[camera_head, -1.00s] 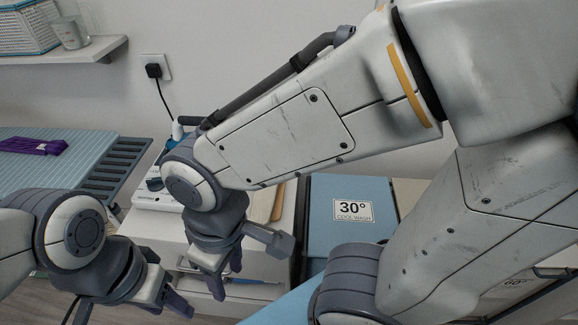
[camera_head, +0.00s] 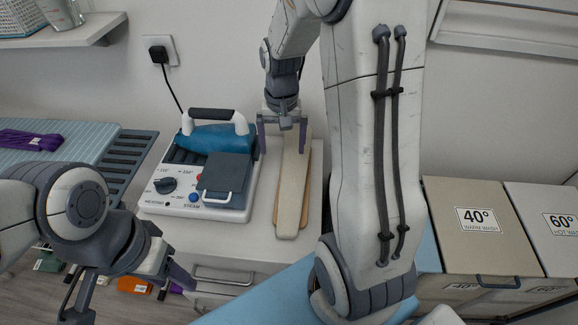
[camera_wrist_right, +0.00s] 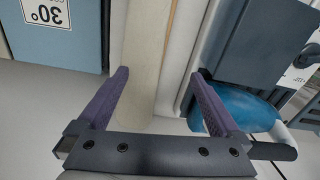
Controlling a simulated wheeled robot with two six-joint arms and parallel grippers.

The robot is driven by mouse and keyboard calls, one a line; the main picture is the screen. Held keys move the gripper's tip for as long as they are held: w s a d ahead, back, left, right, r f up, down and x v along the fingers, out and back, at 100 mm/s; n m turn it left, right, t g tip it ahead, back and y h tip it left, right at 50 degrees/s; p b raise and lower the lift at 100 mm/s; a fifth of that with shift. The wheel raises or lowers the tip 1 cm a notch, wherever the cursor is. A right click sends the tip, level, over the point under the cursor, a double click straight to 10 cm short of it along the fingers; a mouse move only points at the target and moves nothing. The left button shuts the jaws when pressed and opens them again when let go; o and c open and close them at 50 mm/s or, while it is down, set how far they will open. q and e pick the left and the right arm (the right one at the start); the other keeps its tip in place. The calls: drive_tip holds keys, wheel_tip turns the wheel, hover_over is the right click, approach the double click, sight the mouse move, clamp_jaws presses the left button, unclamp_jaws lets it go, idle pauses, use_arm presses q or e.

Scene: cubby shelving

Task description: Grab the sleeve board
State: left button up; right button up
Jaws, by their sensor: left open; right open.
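The sleeve board (camera_head: 291,195) is a long, narrow cream padded board with a brown wooden edge below it. It lies on the white cabinet top beside the steam station. My right gripper (camera_head: 282,145) is open over the board's far end, with one finger on each side of it. In the right wrist view the board (camera_wrist_right: 148,50) runs between the open fingers of my right gripper (camera_wrist_right: 160,76); I cannot tell whether they touch it. My left gripper (camera_head: 132,290) is open and empty at the lower left, away from the board.
The steam station (camera_head: 190,205) with its blue iron (camera_head: 215,136) stands just left of the board. An ironing board (camera_head: 75,140) with a purple bundle is further left. Laundry bins (camera_head: 480,225) stand at the right. The wall is close behind.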

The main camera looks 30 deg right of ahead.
sight(294, 161)
drive_tip(key=d, duration=0.1)
drive_tip(key=d+f+m, duration=0.1)
drive_tip(key=d, duration=0.1)
drive_tip(key=shift+w+d+f, duration=0.15)
drive_tip(key=shift+d+f, duration=0.15)
drive_tip(key=shift+f, duration=0.05)
wheel_tip(294, 161, down, 4)
drive_tip(key=shift+f, duration=0.25)
drive_tip(key=shift+d+f, duration=0.2)
drive_tip(key=shift+f, duration=2.55)
drive_tip(key=shift+c, duration=0.3)
drive_tip(key=shift+w, duration=0.1)
clamp_jaws()
